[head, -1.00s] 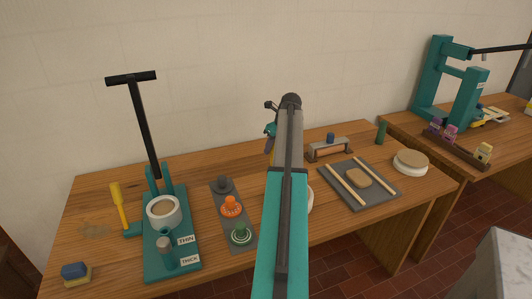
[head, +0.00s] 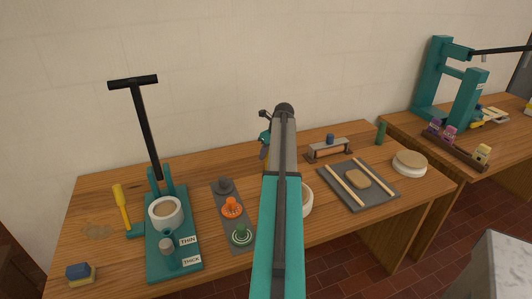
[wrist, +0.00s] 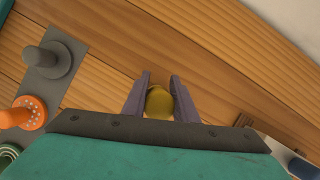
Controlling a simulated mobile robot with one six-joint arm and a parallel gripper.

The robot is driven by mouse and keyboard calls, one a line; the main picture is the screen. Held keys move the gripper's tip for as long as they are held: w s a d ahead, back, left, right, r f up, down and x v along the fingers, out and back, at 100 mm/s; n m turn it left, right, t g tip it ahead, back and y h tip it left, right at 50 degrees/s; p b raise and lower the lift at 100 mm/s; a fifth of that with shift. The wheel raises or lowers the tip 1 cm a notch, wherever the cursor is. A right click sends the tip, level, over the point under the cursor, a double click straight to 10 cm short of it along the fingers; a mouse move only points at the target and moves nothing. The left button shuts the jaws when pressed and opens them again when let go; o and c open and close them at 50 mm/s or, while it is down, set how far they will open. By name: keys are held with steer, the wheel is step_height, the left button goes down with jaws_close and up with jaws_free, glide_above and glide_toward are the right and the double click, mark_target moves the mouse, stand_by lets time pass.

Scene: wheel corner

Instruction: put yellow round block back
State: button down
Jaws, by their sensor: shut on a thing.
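The yellow round block (wrist: 159,102) is between the two fingers of my gripper (wrist: 160,92) in the wrist view, and the fingers are shut on it. Bare wooden table shows beyond and around it; I cannot tell how high above the table it is. In the head view my arm reaches over the middle of the table toward the wall and hides the block and most of the gripper. A grey board (head: 239,248) with a dark grey round piece (head: 224,186), an orange one (head: 232,207) and a green one (head: 241,234) lies left of my arm.
A teal lever press (head: 170,265) holding a white cup (head: 165,212) stands at left. A white round dish (head: 306,201) is partly behind my arm. Right are a grey slab (head: 378,189) with two sticks, a small stand (head: 328,149) and a round tan-topped piece (head: 409,163).

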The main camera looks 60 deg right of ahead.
steer(key=shift+f, duration=0.15)
steer(key=c, duration=1.4)
jaws_free()
steer(key=shift+c, duration=0.2)
steer(key=shift+f+b, duration=0.2)
steer(key=shift+b, duration=0.45)
steer(key=b+v, duration=0.1)
steer(key=v, duration=1.3)
steer(key=shift+b, duration=0.35)
